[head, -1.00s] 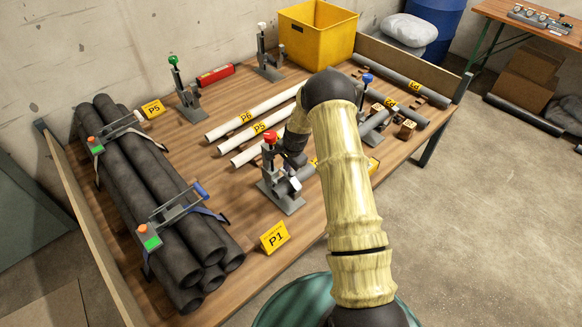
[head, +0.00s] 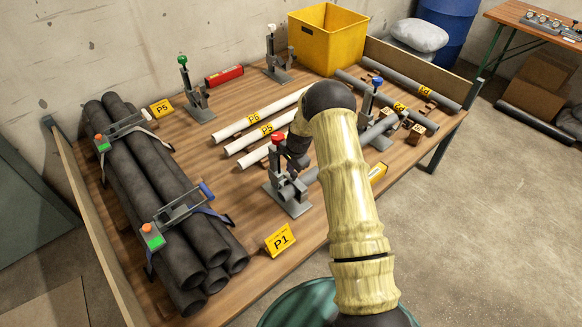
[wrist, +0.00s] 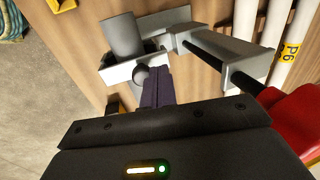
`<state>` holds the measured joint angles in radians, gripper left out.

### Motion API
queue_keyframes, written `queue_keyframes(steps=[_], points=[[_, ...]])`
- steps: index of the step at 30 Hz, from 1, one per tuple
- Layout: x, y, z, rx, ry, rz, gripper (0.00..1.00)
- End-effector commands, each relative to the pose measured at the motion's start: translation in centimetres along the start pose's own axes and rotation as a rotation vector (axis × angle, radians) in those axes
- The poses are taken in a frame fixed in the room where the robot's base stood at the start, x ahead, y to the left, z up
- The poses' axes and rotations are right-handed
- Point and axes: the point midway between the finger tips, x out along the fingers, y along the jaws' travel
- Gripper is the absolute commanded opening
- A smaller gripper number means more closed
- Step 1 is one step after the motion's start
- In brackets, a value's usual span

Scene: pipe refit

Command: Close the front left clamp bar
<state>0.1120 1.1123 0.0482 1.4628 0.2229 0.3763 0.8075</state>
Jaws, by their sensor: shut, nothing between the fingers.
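The front left clamp (head: 288,190) has a red knob (head: 277,139) on an upright post and stands at the table's front edge beside the P1 sign. A short grey pipe (wrist: 124,36) lies at the clamp in the wrist view. A light grey clamp part (wrist: 120,74) lies across or beside it; I cannot tell whether this is the bar or how far it is closed. My gripper (wrist: 155,80) is shut and empty, its dark fingertips close against this part; contact is unclear. In the head view my arm partly hides the clamp's right side.
A yellow P1 sign (head: 280,240) stands just in front. Several strapped dark pipes (head: 170,205) fill the left side. White pipes (head: 258,125) lie behind the clamp. A green-knob clamp (head: 193,95) and a blue-knob clamp (head: 375,110) stand on the table.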

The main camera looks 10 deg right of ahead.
Motion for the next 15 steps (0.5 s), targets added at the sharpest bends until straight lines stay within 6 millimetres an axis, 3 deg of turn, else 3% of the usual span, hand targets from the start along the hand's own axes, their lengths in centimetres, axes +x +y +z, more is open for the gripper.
queue_keyframes(steps=[8,15], points=[[-1.1,0.0,-0.1,0.001,0.001,-0.001,0.00],[-4.9,-0.1,-0.1,0.001,0.002,-0.002,0.00]])
